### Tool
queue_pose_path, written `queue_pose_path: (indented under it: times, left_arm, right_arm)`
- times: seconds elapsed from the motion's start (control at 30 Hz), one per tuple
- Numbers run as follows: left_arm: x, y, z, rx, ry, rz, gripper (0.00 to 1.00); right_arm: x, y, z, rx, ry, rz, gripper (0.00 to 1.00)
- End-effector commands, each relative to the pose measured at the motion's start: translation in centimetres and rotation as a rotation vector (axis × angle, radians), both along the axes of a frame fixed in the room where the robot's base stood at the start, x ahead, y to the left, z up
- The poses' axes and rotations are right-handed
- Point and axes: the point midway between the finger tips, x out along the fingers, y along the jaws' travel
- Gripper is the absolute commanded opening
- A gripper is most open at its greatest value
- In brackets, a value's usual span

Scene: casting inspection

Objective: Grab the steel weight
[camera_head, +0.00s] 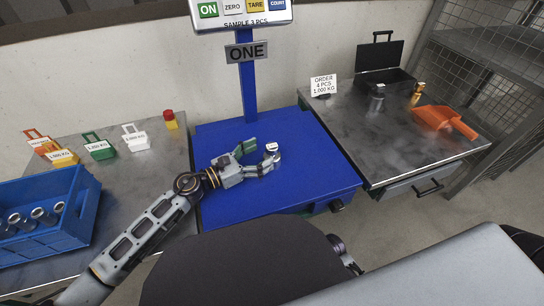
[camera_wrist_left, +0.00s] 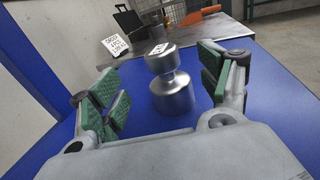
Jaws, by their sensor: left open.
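The steel weight (camera_wrist_left: 172,92) is a silvery cylinder with a narrower neck and a knob carrying a small white label. It stands upright on the blue scale platform (camera_head: 318,186). In the head view only its labelled top (camera_head: 272,147) shows clearly at my left gripper (camera_head: 259,160). In the left wrist view the weight stands between the two green-padded fingers of my left gripper (camera_wrist_left: 163,92), with blue surface visible on both sides of it. The fingers are open and apart from it. My right gripper is not seen clearly in either view.
A blue crate (camera_head: 85,228) with metal parts stands at the left, near coloured tags and a red-topped button (camera_head: 170,119). The scale post (camera_head: 249,95) rises behind the platform. The right bench holds an open black case (camera_head: 385,80), an orange scoop (camera_head: 444,120) and an order card (camera_head: 324,85).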

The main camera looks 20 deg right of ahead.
Motion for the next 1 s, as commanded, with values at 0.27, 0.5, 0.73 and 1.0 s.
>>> queue_pose_path:
  times: [0.27,0.5,0.73,1.0]
  left_arm:
    - [0.2,-2.7,0.1,-0.002,0.0,-0.001,0.77]
    - [0.7,-4.3,0.0,0.0,0.0,0.0,0.77]
    - [0.8,-4.6,0.0,0.0,0.0,0.0,0.77]
    - [0.8,-4.5,0.0,0.0,0.0,0.0,0.77]
  right_arm:
    - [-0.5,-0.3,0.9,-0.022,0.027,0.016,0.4]
    - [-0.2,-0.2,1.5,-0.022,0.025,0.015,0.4]
    - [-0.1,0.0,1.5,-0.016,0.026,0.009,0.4]
    - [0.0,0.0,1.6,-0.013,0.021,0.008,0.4]
